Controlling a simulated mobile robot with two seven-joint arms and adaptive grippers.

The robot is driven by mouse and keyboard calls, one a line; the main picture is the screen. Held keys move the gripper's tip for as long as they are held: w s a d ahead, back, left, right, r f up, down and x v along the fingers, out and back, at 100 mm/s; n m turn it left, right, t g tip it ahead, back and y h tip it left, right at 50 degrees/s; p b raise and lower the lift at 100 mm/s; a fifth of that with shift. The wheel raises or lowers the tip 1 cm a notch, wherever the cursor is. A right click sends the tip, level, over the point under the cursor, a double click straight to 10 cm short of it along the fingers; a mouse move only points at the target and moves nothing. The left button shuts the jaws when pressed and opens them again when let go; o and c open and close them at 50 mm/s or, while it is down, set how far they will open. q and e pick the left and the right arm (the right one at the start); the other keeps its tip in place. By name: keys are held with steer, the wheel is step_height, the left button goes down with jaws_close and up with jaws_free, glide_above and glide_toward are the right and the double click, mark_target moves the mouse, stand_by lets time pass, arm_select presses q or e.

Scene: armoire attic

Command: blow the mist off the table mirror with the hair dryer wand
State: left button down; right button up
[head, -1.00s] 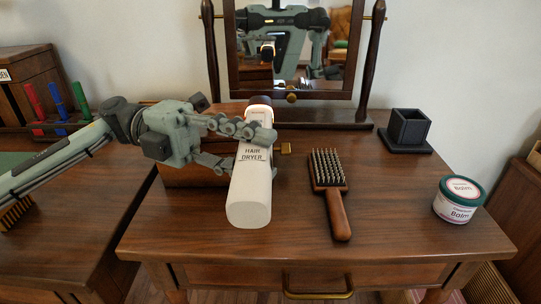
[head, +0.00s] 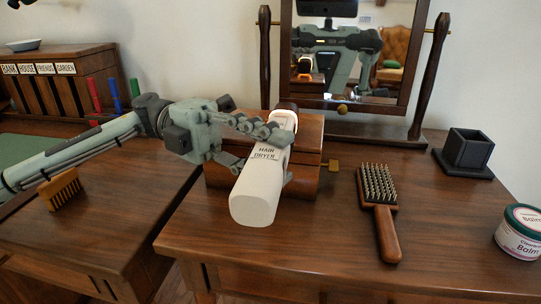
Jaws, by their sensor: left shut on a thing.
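My left gripper (head: 264,148) is shut on the hair dryer wand (head: 258,193), a white body marked "HAIR DRYER". The wand is tilted. Its broad white end faces me, and its dark end with a glowing orange ring points back toward the mirror. The table mirror (head: 345,70) stands at the back of the table in a dark wooden frame between two posts. Its glass reflects my body, the lit wand and a chair. I see no clear mist on the part in view. My right gripper is not directly in view.
A wooden box (head: 306,165) stands just behind the wand. A comb (head: 61,190) and a letter rack (head: 60,85) are left. The front middle table is clear.

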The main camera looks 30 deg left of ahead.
arm_select(q)
steer(key=w+d+r+p, duration=0.1)
steer(key=d+r+p, duration=0.3)
steer(key=r+p, duration=0.2)
steer(key=shift+d+p, duration=0.35)
steer(key=shift+p, duration=0.1)
stand_by(0.4)
steer(key=shift+s+d+b, duration=0.2)
steer(key=shift+s+b, duration=0.15)
steer(key=shift+s, duration=0.4)
steer(key=shift+s+d+b, duration=0.25)
steer(key=shift+s+b, duration=0.15)
steer(key=shift+s, duration=0.4)
steer(key=shift+s+d+b, duration=0.2)
steer(key=shift+s+b, duration=0.15)
steer(key=shift+s, duration=0.4)
